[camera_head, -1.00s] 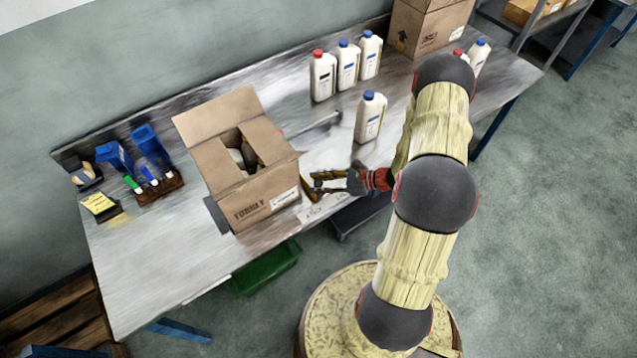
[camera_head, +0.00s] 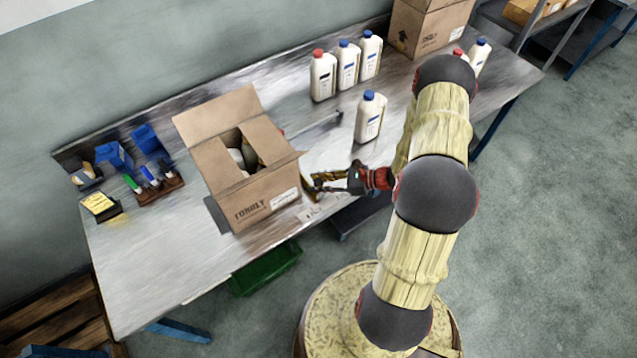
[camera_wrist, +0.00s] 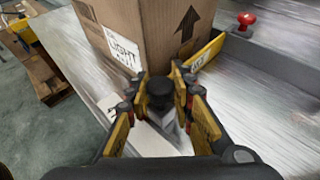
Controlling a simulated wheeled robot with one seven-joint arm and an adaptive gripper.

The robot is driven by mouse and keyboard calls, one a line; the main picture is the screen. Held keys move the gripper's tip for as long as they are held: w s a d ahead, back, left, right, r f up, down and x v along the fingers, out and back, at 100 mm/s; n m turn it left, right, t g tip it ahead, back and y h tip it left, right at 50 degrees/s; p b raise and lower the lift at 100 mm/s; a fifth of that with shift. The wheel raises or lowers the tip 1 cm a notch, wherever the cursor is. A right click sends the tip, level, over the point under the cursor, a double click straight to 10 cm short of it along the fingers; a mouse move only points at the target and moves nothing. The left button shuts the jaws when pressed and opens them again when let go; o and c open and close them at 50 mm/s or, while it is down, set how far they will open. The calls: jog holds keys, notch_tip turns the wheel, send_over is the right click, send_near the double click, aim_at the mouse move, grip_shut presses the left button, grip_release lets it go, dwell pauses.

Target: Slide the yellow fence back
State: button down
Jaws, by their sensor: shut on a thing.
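The yellow fence (camera_wrist: 205,52) shows in the wrist view as a yellow strip along the lower right of the cardboard box (camera_wrist: 150,30). Part of it is hidden by the box and my fingers. My gripper (camera_wrist: 160,95) is shut on a black knob (camera_wrist: 160,88) in front of the box. How the knob joins the fence is hidden. In the head view my gripper (camera_head: 322,184) is low over the bench, just right of the open box (camera_head: 262,200). A yellow and black part shows between them, too small to make out clearly.
A white bottle with a blue cap (camera_head: 370,118) stands behind my gripper. Several more bottles (camera_head: 346,68) stand at the back of the bench (camera_head: 150,270). A metal rail (camera_head: 318,126) lies behind the box. A red knob (camera_wrist: 246,19) stands at the wrist view's upper right.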

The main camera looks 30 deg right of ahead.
jog(key=d+b, duration=0.1)
jog(key=d, duration=0.5)
jog(key=d+b, duration=0.1)
jog(key=d, duration=0.4)
jog(key=d+b, duration=0.1)
jog(key=d, duration=0.5)
jog(key=shift+w+d, duration=0.3)
jog(key=shift+d+b, duration=0.35)
jog(key=shift+d, duration=0.35)
jog(key=c, duration=1.7)
grip_release()
jog(key=shift+d, duration=0.15)
jog(key=shift+o, duration=0.4)
jog(key=shift+o, duration=0.3)
jog(key=v, duration=1.2)
